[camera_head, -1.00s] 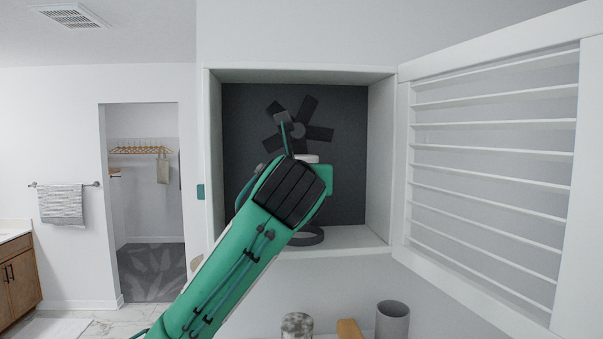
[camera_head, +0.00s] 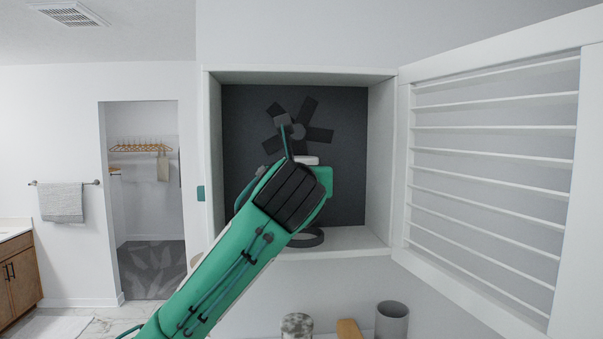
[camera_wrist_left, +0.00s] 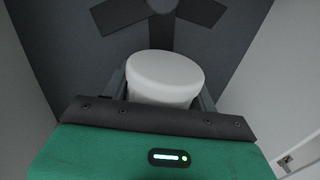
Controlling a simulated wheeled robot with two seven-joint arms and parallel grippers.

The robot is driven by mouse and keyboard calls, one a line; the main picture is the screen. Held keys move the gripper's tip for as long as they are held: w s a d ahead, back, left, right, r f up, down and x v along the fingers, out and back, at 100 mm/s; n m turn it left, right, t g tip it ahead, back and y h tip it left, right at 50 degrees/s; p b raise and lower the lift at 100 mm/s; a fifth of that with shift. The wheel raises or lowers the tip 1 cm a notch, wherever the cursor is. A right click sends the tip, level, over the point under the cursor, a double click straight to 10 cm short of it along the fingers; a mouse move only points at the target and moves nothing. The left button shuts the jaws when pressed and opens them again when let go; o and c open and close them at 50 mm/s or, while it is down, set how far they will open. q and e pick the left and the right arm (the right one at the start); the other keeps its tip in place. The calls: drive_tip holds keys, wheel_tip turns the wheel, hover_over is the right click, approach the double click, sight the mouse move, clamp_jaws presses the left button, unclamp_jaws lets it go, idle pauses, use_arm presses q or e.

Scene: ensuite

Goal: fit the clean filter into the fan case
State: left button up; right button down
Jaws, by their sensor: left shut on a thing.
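The fan case (camera_head: 382,165) is a white open box on the wall with a dark back and a dark bladed fan (camera_head: 298,131). A dark ring (camera_head: 316,240) lies on its floor, partly hidden by my left arm. The clean filter, a white round cylinder (camera_wrist_left: 165,72), is between the fingers of my left gripper (camera_wrist_left: 163,88). Only a bit of its white top (camera_head: 306,160) shows in the head view. The gripper is shut on it inside the case opening, in front of the fan. The filter's lower part is hidden by the hand. My right gripper is not in view.
The louvred door (camera_head: 490,170) stands open to the right of the case. Below are a patterned jar (camera_head: 296,325), a wooden item (camera_head: 349,329) and a grey cup (camera_head: 392,320). A towel (camera_head: 62,203) hangs at the far left, beside a closet doorway.

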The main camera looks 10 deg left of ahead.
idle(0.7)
use_arm(q)
drive_tip(key=shift+f+b, duration=0.95)
drive_tip(key=shift+f, duration=1.4)
drive_tip(key=o, duration=1.1)
